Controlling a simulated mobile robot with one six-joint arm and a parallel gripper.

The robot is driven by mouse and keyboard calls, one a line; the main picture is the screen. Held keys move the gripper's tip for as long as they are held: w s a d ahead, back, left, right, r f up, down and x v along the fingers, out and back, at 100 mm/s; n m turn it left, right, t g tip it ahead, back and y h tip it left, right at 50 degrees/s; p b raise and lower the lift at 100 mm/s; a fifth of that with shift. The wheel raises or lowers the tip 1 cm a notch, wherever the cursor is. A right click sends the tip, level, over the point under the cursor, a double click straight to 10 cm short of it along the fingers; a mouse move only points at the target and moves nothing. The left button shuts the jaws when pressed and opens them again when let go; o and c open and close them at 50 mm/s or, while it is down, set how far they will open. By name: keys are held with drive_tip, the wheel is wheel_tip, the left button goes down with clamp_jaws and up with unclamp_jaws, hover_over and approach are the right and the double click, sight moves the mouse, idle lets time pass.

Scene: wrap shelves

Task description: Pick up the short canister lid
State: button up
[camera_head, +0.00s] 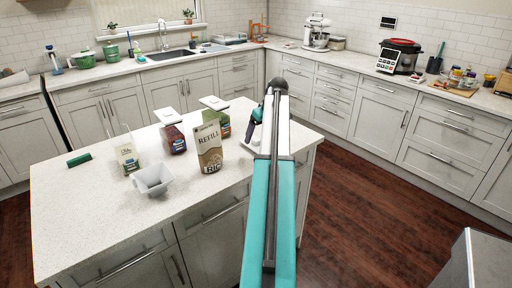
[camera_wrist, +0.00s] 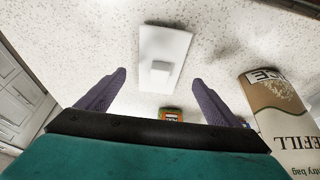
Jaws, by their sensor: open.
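A flat white lid (camera_wrist: 165,45) with a small square knob lies on the speckled island top in the wrist view. In the head view a white piece that appears to be this lid (camera_head: 248,144) shows beside my arm, partly hidden by it. My gripper (camera_wrist: 157,78) is open, its two purple fingers spread on either side of the lid's near end, with nothing held. One finger of my gripper (camera_head: 256,114) shows in the head view over the island's right end. I cannot tell the exact height of the fingers above the lid.
A rice refill bag (camera_head: 208,149) stands left of my arm, close to the right finger in the wrist view (camera_wrist: 285,125).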

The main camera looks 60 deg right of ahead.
sight(257, 140)
drive_tip(key=shift+p+x, duration=0.75)
drive_tip(key=shift+x, duration=1.8)
drive_tip(key=shift+s, duration=0.1)
drive_tip(key=c, duration=1.2)
drive_tip(key=shift+r, duration=0.1)
drive_tip(key=shift+r+b, duration=0.65)
drive_tip(key=shift+r, duration=0.95)
drive_tip(key=s+a+b, duration=0.1)
drive_tip(key=s+a, duration=0.2)
drive_tip(key=a, duration=0.1)
drive_tip(key=s+a+r+b, duration=0.1)
drive_tip(key=s+a, duration=0.2)
drive_tip(key=s, duration=0.1)
drive_tip(key=s+a+b, duration=0.1)
drive_tip(key=s+a, duration=0.3)
drive_tip(key=shift+a+r, duration=0.3)
